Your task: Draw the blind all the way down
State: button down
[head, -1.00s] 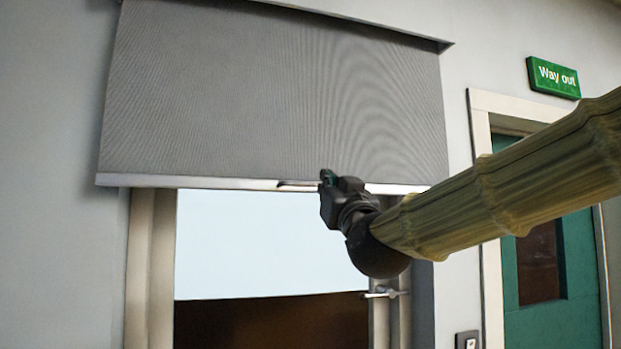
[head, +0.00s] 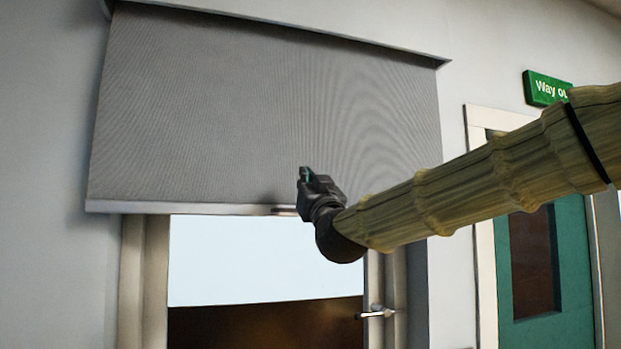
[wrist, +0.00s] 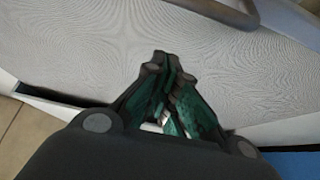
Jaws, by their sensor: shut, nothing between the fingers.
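The grey fabric blind (head: 250,110) hangs partway down over a door or window opening. Its pale bottom bar (head: 150,208) crosses above the bright pane, and a small dark handle (head: 284,211) sits on the bar. My gripper (head: 304,174) is in front of the fabric, a little above and right of the handle in the picture. Its distance from the cloth is hard to tell. In the wrist view, my gripper (wrist: 170,62) has its fingertips together, with pale fabric (wrist: 85,50) behind them. A grey curved bar (wrist: 225,12) shows at the top edge; I cannot tell what it is.
The blind's top housing (head: 300,32) runs along the wall. Below the blind are a pale pane (head: 260,260) and a lever handle (head: 377,312). A green door (head: 545,260) with a "Way out" sign (head: 545,88) stands at the right.

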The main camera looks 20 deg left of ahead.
jog(key=shift+w+a+f+p, duration=0.15)
jog(key=shift+f+p, duration=0.3)
jog(key=shift+f, duration=0.55)
jog(key=shift+w+f+p, duration=0.1)
jog(key=shift+f+p, duration=0.3)
jog(key=shift+f, duration=0.6)
